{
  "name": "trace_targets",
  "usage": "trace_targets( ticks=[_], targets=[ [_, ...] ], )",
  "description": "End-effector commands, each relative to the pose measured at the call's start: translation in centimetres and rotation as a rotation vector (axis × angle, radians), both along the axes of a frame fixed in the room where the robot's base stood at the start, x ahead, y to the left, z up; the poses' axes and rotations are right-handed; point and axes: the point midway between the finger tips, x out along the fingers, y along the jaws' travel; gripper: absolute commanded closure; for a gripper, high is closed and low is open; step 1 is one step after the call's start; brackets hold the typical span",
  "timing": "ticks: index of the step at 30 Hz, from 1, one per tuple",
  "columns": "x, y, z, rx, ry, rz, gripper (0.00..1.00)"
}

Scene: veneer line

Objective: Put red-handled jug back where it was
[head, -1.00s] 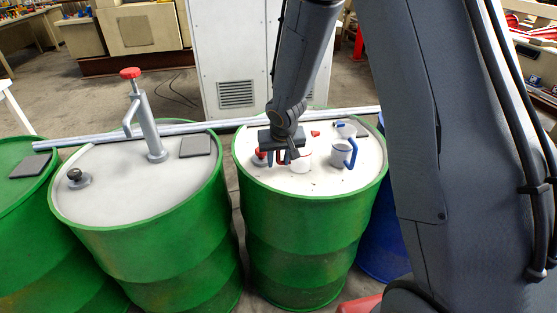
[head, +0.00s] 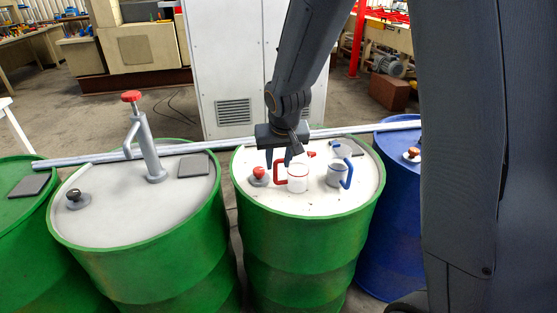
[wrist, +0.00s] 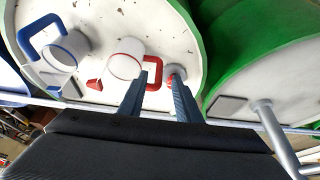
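The red-handled jug (head: 298,182) is a white cup with a red rim and a red handle. It stands upright on the white top of the right green drum (head: 320,206), its handle towards the left in the head view. It also shows in the wrist view (wrist: 124,62), with the handle close to the fingertips. My gripper (head: 286,163) is just above and behind the jug, fingers pointing down. In the wrist view my gripper (wrist: 161,82) has its fingers apart with nothing held between them. The handle appears beyond the fingers, and they look clear of it.
A blue-handled jug (head: 336,177) stands right of the red-handled one. A red-topped knob (head: 259,175) is close on its left. Small red (head: 311,154) and blue-marked pieces lie behind. A pump (head: 148,140) rises from the left drum.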

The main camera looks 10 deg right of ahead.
Motion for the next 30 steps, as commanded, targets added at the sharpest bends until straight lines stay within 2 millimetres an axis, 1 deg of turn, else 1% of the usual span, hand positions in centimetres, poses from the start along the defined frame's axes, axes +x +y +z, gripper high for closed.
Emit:
trace_targets(
  ticks=[2, 5, 8, 9, 11, 12, 15, 18, 20, 22, 30],
  targets=[
    [-0.2, 0.0, 0.4, 0.000, 0.000, -0.001, 0.69],
    [-1.4, -0.6, 0.8, -0.003, 0.012, -0.004, 0.69],
    [-4.7, -2.1, 1.3, -0.009, 0.051, -0.009, 0.69],
    [-6.6, -2.9, 1.5, -0.011, 0.072, -0.012, 0.69],
    [-9.7, -3.9, 1.7, -0.012, 0.107, -0.012, 0.69],
    [-11.6, -4.4, 1.7, -0.012, 0.130, -0.013, 0.69],
    [-16.0, -5.3, 1.7, -0.006, 0.180, -0.008, 0.69],
    [-18.7, -5.7, 1.7, 0.001, 0.211, -0.004, 0.69],
    [-19.6, -5.8, 1.6, 0.003, 0.221, -0.001, 0.69],
    [-20.0, -5.8, 1.6, 0.005, 0.226, -0.001, 0.69],
    [-19.9, -5.8, 1.4, 0.005, 0.227, 0.000, 0.69]
  ],
)
